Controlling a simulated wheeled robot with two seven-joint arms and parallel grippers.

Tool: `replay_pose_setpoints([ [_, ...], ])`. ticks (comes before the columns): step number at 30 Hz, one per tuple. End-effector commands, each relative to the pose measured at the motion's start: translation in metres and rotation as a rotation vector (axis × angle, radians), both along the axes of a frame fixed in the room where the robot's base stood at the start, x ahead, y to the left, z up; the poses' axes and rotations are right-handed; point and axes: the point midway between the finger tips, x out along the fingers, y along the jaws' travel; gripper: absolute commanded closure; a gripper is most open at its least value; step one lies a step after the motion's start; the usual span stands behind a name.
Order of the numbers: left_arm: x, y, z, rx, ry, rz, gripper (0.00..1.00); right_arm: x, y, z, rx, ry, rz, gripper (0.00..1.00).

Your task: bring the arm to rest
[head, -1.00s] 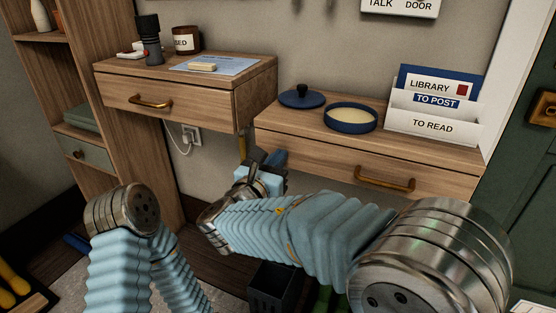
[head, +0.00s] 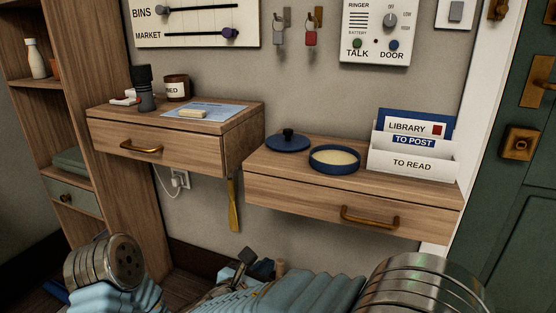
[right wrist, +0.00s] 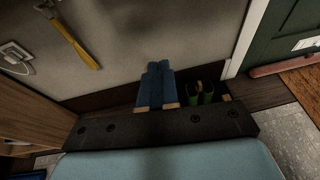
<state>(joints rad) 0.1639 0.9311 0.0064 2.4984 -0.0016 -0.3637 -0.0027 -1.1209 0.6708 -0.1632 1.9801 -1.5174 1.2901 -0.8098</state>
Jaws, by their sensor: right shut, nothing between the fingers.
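My right arm (head: 305,292) lies low along the bottom edge of the head view. Its gripper (head: 255,264) shows there as dark parts, below and in front of the right drawer shelf (head: 258,192). In the right wrist view the two blue fingers (right wrist: 157,82) lie side by side, shut with nothing between them. My left arm (head: 110,270) shows at the lower left of the head view. The left gripper is out of the picture.
The right shelf bears a blue dish (head: 335,159), a blue lid (head: 288,141) and a letter rack (head: 412,150). The left drawer shelf (head: 150,128) stands beside it. A yellow-handled tool (head: 234,207) hangs between them. Green boots (right wrist: 204,92) stand by the wall.

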Motion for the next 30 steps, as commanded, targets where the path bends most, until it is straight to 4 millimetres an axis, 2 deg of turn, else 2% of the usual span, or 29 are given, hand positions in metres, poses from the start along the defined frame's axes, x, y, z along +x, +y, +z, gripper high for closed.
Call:
replay_pose_setpoints([
  [1, 0.000, 0.000, 0.001, 0.000, 0.000, -0.001, 0.10, 0.004, -0.021, -0.037, 0.055, 0.104, -0.059, 1.00],
  [2, 0.000, -0.001, 0.002, -0.001, 0.000, -0.001, 0.10, 0.003, -0.033, -0.062, 0.100, 0.171, -0.101, 1.00],
  [3, 0.000, -0.001, 0.003, -0.001, 0.000, -0.001, 0.10, -0.001, -0.049, -0.094, 0.170, 0.261, -0.165, 1.00],
  [5, 0.000, -0.001, 0.004, -0.001, 0.001, -0.003, 0.10, -0.015, -0.071, -0.141, 0.290, 0.389, -0.279, 1.00],
  [6, -0.001, -0.001, 0.005, -0.002, 0.001, -0.003, 0.10, -0.027, -0.085, -0.171, 0.380, 0.471, -0.371, 1.00],
  [8, -0.001, -0.002, 0.006, -0.002, 0.002, -0.003, 0.10, -0.052, -0.103, -0.215, 0.541, 0.587, -0.543, 1.00],
  [9, -0.001, -0.002, 0.007, -0.003, 0.001, -0.004, 0.10, -0.073, -0.113, -0.243, 0.667, 0.657, -0.686, 1.00],
  [11, -0.001, -0.003, 0.009, -0.003, 0.002, -0.004, 0.10, -0.108, -0.122, -0.280, 0.897, 0.736, -0.967, 1.00],
  [12, -0.001, -0.003, 0.010, -0.004, 0.003, -0.006, 0.10, -0.127, -0.123, -0.298, 1.055, 0.753, -1.168, 1.00],
  [15, -0.002, -0.004, 0.013, -0.005, 0.003, -0.007, 0.10, -0.153, -0.125, -0.327, 1.407, 0.662, -1.664, 1.00],
  [18, -0.002, -0.005, 0.014, -0.007, 0.003, -0.008, 0.10, -0.158, -0.137, -0.343, 1.658, 0.432, -2.073, 1.00],
  [21, -0.002, -0.005, 0.015, -0.008, 0.004, -0.009, 0.10, -0.158, -0.155, -0.355, 1.799, 0.178, -2.339, 1.00],
  [25, -0.002, -0.005, 0.016, -0.008, 0.004, -0.009, 0.10, -0.159, -0.171, -0.363, 1.869, -0.028, -2.490, 1.00],
  [30, -0.002, -0.005, 0.015, -0.008, 0.004, -0.009, 0.10, -0.159, -0.174, -0.364, 1.882, -0.067, -2.512, 1.00],
])
